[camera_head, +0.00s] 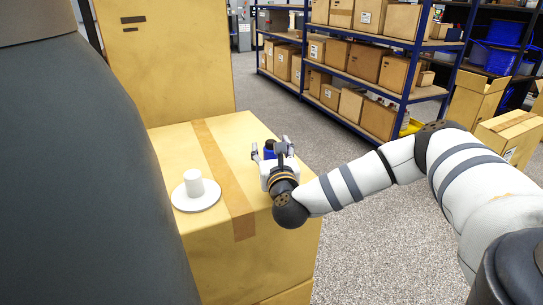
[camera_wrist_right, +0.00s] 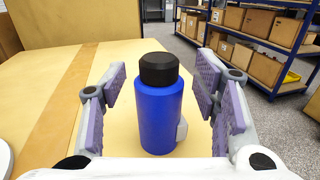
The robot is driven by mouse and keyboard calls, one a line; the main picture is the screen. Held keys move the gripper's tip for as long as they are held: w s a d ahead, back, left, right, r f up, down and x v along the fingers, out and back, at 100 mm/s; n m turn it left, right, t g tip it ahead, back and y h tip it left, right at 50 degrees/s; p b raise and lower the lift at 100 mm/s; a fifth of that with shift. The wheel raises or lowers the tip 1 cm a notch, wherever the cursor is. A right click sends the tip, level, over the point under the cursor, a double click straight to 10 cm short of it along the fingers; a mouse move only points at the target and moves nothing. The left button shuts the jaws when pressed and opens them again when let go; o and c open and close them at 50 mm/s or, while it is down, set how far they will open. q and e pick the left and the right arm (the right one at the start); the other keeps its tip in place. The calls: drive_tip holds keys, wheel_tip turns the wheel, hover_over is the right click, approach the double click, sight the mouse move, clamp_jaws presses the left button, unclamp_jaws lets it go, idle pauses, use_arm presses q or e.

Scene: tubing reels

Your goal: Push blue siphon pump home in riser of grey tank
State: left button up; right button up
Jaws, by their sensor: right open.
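A blue cylinder with a black cap (camera_wrist_right: 158,108), which looks like a bottle, stands upright on the cardboard box top. I cannot confirm it is the siphon pump. A pale piece (camera_wrist_right: 181,131) shows at its lower right side. In the head view the blue cylinder (camera_head: 269,149) is mostly hidden by my right gripper (camera_head: 276,152). The right gripper is open, its purple-padded fingers on either side of the cylinder with gaps in the wrist view (camera_wrist_right: 163,84). No grey tank is clear; a white disc (camera_head: 197,203) bears a short white upright cylinder (camera_head: 193,183). My left gripper is out of view.
The cardboard box (camera_head: 225,220) has a brown tape strip (camera_head: 224,175) between the disc and the blue cylinder. A taller cardboard box (camera_head: 165,60) stands behind. Blue shelving (camera_head: 365,60) with cartons is at the back right. Floor (camera_head: 330,145) is clear between.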

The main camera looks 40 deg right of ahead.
clamp_jaws()
